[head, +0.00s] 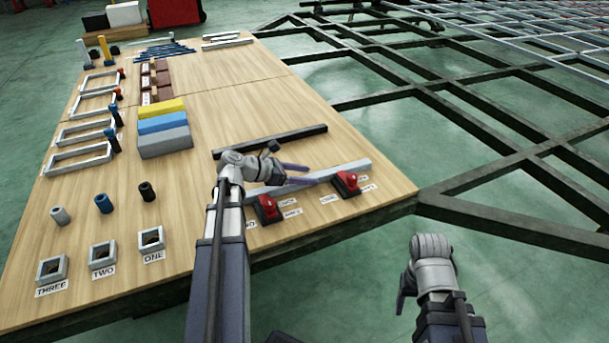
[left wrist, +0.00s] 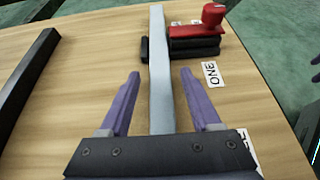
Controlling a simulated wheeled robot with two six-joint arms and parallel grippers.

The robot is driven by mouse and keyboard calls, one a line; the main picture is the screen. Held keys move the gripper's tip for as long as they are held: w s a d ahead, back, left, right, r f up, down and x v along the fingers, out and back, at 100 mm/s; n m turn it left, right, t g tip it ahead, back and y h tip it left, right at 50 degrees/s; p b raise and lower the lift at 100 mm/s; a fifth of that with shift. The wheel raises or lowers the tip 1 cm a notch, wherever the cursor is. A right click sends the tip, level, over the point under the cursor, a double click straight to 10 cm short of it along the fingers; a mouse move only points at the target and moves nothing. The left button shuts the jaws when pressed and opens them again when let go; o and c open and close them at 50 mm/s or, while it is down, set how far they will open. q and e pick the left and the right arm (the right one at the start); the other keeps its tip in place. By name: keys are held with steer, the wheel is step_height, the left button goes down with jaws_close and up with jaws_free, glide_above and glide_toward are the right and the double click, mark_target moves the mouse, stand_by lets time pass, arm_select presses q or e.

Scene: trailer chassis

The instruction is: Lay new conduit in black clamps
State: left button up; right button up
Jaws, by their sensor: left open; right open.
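A light grey bar (head: 325,173) lies along the near right of the table; a black bar (head: 270,141) lies apart behind it. Two clamps with black bodies and red tops, the left one (head: 268,208) and the right one (head: 347,184), stand at the near edge. In the left wrist view the grey bar (left wrist: 160,65) passes between a clamp's black block (left wrist: 193,46) and a small black piece (left wrist: 144,50). My left gripper (head: 312,174) is open, its fingers on either side of the grey bar. My right gripper (head: 406,288) is off the table, its fingers barely visible.
Yellow, blue and grey blocks (head: 163,130) sit left of centre. Sockets (head: 103,254) labelled ONE to THREE and short cylinders (head: 103,204) are at the left. Frames (head: 78,157) line the far left edge. A dark chassis frame (head: 480,208) stands right of the table.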

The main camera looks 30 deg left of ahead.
arm_select(q)
steer(key=shift+s+a+r+p, duration=0.1)
steer(key=shift+a+r+p, duration=0.05)
steer(key=shift+r+p, duration=0.2)
steer(key=p+v, duration=0.4)
steer(key=v, duration=0.6)
steer(key=shift+s+a, duration=0.15)
steer(key=shift+s+a+r+p, duration=0.2)
steer(key=shift+s+a+p, duration=0.15)
steer(key=shift+s, duration=0.1)
stand_by(0.5)
